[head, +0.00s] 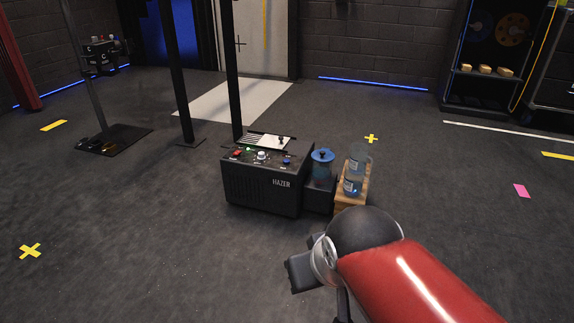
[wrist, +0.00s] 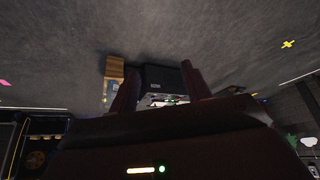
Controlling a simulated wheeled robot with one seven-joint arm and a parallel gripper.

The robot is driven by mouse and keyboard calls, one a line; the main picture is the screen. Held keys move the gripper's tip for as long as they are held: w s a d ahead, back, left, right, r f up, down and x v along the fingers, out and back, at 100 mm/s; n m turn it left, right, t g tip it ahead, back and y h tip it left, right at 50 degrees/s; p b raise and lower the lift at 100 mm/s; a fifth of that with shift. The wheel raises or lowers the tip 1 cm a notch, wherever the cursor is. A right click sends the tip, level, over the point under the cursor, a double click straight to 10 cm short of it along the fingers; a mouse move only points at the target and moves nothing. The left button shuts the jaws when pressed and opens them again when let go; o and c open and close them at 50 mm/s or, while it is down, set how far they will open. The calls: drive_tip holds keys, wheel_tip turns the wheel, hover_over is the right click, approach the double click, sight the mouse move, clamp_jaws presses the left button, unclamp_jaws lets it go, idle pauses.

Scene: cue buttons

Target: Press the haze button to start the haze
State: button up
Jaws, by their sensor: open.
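A blue-lidded container (head: 322,168) and a wooden crate (head: 343,200) with clear bottles (head: 355,168) stand against the machine's right side. Dark poles (head: 178,80) rise behind it. A stand with a control box (head: 101,52) is at the left.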

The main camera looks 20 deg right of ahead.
clamp_jaws()
idle(0.3)
idle(1.5)
